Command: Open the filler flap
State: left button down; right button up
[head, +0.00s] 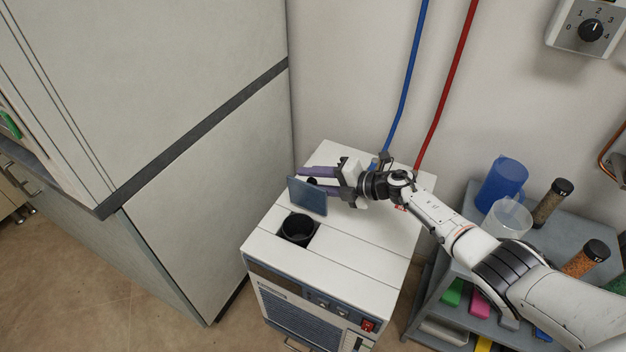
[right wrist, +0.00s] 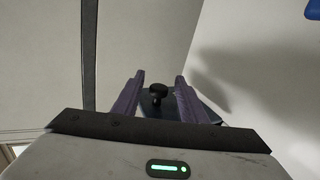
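The filler flap (head: 307,196) is a blue-grey panel that stands raised, close to upright, at the back edge of the filler opening (head: 298,231) on top of the white cabinet unit. The round dark opening is uncovered. My right gripper (head: 303,177) is behind the flap, with its purple fingers pointing left. In the right wrist view the fingers (right wrist: 158,98) are apart, with a black knob (right wrist: 157,91) between them and a visible gap on each side. The flap partly hides the lower finger in the head view. My left gripper is not in view.
A tall grey cabinet (head: 190,120) stands close on the left. Blue (head: 407,75) and red (head: 451,75) hoses run down the wall behind the unit. A grey cart (head: 470,240) with a blue jug (head: 503,183), a clear beaker (head: 507,218) and jars stands on the right.

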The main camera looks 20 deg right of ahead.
jog(key=p+v, duration=0.2)
jog(key=v, duration=0.8)
jog(key=shift+p, duration=0.4)
jog(key=shift+r, duration=0.1)
notch_tip(320, 180, up, 6)
jog(key=s+a+m+t+h, duration=0.1)
jog(key=s+m+t+h, duration=0.1)
jog(key=m+t+h, duration=0.8)
jog(key=s+d+f+m+g+h, duration=0.1)
jog(key=s+d+f+m+g, duration=0.1)
jog(key=s+m+g, duration=0.35)
jog(key=s+d+f+m+g+h, duration=0.1)
jog(key=s+f+m+g, duration=0.2)
jog(key=s+m, duration=0.45)
jog(key=s+a+f+m+g+y, duration=0.15)
jog(key=s+g, duration=0.25)
jog(key=s, duration=0.6)
jog(key=s+a+m+g+y, duration=0.1)
jog(key=s+a+m+g, duration=0.15)
jog(key=s, duration=0.75)
jog(key=w+a+f+t+y, duration=0.1)
jog(key=a+f+t, duration=0.1)
jog(key=f, duration=0.4)
jog(key=w+a+f+n+t+y, duration=0.1)
jog(key=w+a+f+t, duration=0.1)
jog(key=f, duration=0.4)
jog(key=shift+w+a, duration=0.2)
jog(key=shift+a, duration=0.25)
